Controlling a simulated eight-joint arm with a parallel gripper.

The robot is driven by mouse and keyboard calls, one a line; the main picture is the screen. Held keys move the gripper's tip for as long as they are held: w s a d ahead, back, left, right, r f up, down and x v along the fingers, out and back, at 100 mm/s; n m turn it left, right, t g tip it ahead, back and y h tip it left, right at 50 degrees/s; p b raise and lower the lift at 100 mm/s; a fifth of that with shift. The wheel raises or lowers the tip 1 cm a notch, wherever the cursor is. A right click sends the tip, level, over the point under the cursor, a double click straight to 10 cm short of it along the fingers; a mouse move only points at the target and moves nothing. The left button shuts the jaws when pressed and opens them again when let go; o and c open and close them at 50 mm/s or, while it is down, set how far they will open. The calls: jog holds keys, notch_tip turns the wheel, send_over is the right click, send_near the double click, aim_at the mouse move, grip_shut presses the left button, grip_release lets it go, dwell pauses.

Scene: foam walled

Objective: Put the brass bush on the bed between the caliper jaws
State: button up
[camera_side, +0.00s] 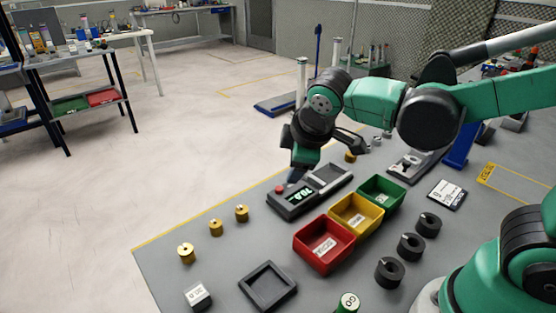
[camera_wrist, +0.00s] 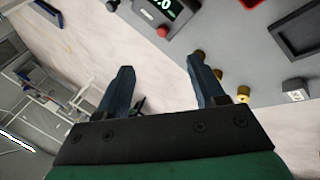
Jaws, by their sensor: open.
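Three brass bushes stand upright on the grey table: one nearest the front (camera_side: 187,253), one in the middle (camera_side: 215,228) and one farther back (camera_side: 241,213). They also show beside the right finger in the wrist view, the clearest being the nearest one (camera_wrist: 242,93). Another brass piece (camera_side: 350,157) shows behind my gripper. The gauge unit (camera_side: 293,200) has a lit display and red button; a grey bed (camera_side: 331,179) extends from it, and I cannot make out the jaws clearly. My gripper (camera_side: 301,172) is open and empty above the gauge's far side; its spread fingers show in the wrist view (camera_wrist: 162,84).
Red (camera_side: 323,249), yellow (camera_side: 356,216) and green (camera_side: 382,192) bins stand right of the gauge. Several black rings (camera_side: 411,246) lie beyond them. A dark square tray (camera_side: 268,287) and a small labelled block (camera_side: 198,296) sit at the front. The table between bushes and tray is clear.

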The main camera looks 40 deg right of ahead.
jog(key=s+d+m, duration=0.1)
jog(key=m, duration=0.1)
jog(key=s+m+y, duration=0.1)
jog(key=s+m, duration=0.1)
jog(key=s+d+m+y, duration=0.1)
jog(key=m, duration=0.2)
jog(key=shift+s+d+r+t, duration=0.2)
jog(key=shift+s+d+t, duration=0.1)
jog(key=shift+d+t, duration=0.1)
jog(key=shift+o, duration=0.4)
jog(key=shift+s+d+f+m+t, duration=0.1)
jog(key=shift+s+m+t, duration=0.3)
jog(key=shift+m, duration=0.6)
